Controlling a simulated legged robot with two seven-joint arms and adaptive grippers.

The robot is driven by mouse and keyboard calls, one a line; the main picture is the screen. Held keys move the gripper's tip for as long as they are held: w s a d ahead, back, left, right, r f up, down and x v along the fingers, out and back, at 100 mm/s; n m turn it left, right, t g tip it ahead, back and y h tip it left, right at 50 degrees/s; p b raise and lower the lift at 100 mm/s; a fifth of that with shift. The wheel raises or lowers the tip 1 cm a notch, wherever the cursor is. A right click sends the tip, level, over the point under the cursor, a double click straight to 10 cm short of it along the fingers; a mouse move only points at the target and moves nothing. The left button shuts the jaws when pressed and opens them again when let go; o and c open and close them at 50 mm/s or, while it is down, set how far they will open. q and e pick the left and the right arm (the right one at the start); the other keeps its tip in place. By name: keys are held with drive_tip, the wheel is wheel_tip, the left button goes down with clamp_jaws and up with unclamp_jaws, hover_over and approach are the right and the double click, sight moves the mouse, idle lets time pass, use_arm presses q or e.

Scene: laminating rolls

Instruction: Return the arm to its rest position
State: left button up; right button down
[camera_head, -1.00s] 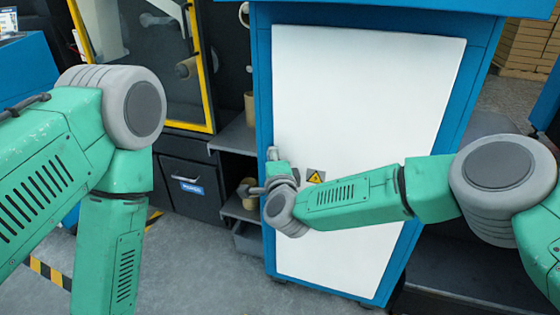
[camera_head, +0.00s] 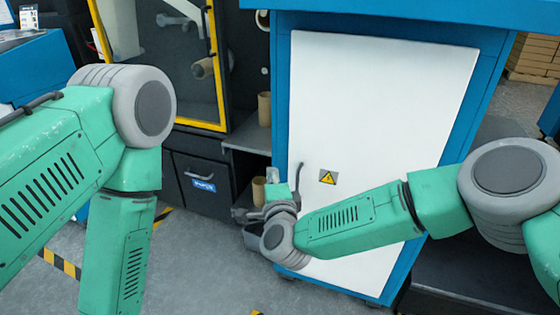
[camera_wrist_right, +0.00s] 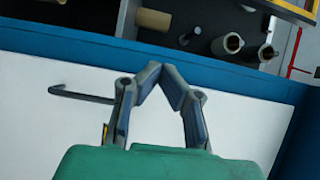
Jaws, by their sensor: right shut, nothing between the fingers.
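My right arm (camera_head: 345,222) reaches in from the right across the front of a blue cabinet with a white door (camera_head: 385,110). My right gripper (camera_head: 272,176) is by the door's left edge, left of the door handle (camera_head: 298,178) and apart from it. In the right wrist view, the gripper (camera_wrist_right: 161,72) has its fingertips together with nothing between them. The handle (camera_wrist_right: 80,96) is to the left of the fingers there. My left arm (camera_head: 120,215) hangs down at the left, and its gripper is out of the frame.
Left of the cabinet is a dark shelf (camera_head: 250,136) with brown rolls (camera_head: 264,108). Several rolls (camera_wrist_right: 154,19) also show in the wrist view. A yellow-framed machine (camera_head: 213,110) and a black drawer unit (camera_head: 205,185) stand at back left. Floor is free in front.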

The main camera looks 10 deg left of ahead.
drive_tip(key=s+d+f+n+g+y+p, duration=0.1)
drive_tip(key=s+d+f+n+g+p, duration=0.1)
drive_tip(key=s+f+n, duration=0.3)
drive_tip(key=s+d+f+n+g+y+p, duration=0.1)
drive_tip(key=s+d+f+g+p, duration=0.15)
drive_tip(key=s, duration=0.45)
drive_tip(key=s+d+f+n+g+h+p, duration=0.1)
drive_tip(key=s+d+f+n+g+h, duration=0.15)
drive_tip(key=s+d+f, duration=0.4)
drive_tip(key=s+d+f+n+g+h+p, duration=0.1)
drive_tip(key=s+d+n+g+p, duration=0.2)
drive_tip(key=d, duration=0.6)
drive_tip(key=s+d+r+n+g+h+p, duration=0.1)
drive_tip(key=s+d+r+g+h, duration=0.1)
drive_tip(key=s+d, duration=0.7)
drive_tip(key=s+d+r+n+g+h+p, duration=0.1)
drive_tip(key=s+d+g, duration=0.3)
drive_tip(key=s+d, duration=0.6)
drive_tip(key=d+r+n+h, duration=0.1)
drive_tip(key=d, duration=0.2)
drive_tip(key=shift+s+d, duration=0.15)
drive_tip(key=shift+f+h, duration=0.1)
drive_tip(key=shift+h, duration=0.15)
